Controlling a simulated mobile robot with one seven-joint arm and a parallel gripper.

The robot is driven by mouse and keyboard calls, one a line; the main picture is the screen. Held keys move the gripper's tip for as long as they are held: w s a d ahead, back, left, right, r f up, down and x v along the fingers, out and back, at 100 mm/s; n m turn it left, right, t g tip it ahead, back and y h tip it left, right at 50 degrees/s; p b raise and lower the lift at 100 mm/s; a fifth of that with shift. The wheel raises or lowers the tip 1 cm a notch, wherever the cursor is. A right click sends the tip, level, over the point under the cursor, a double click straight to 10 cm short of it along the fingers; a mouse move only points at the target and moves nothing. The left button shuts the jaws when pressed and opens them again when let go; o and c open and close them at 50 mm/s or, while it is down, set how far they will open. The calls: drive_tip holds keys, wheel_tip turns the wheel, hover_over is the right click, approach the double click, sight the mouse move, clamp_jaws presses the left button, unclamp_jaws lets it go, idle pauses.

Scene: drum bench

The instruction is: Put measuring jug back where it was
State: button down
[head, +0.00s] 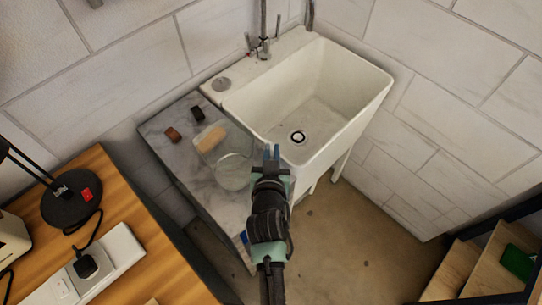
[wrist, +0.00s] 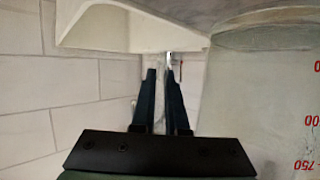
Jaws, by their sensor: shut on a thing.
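The measuring jug (head: 232,172) is clear and hard to make out in the head view, in front of or over the marble counter beside the sink. It also fills the right of the wrist view (wrist: 255,105), with red scale marks that read upside down. My gripper (head: 271,152) is at the jug's right side, by the sink's near left edge. In the wrist view my gripper's fingers (wrist: 160,75) are close together, shut on the jug, though the gripped part is hard to see. I cannot tell whether the jug touches the counter.
The white sink (head: 320,95) stands right of the marble counter (head: 180,155). A peach block (head: 209,137), a brown block (head: 173,134) and a dark block (head: 197,113) are near the jug. A wooden bench (head: 150,265) with a lamp base (head: 70,205) is at left; wooden steps (head: 480,265) are at right.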

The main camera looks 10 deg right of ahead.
drive_tip(key=shift+f, duration=1.25)
drive_tip(key=shift+f+b, duration=0.2)
drive_tip(key=shift+b, duration=0.2)
drive_tip(key=c, duration=0.9)
unclamp_jaws()
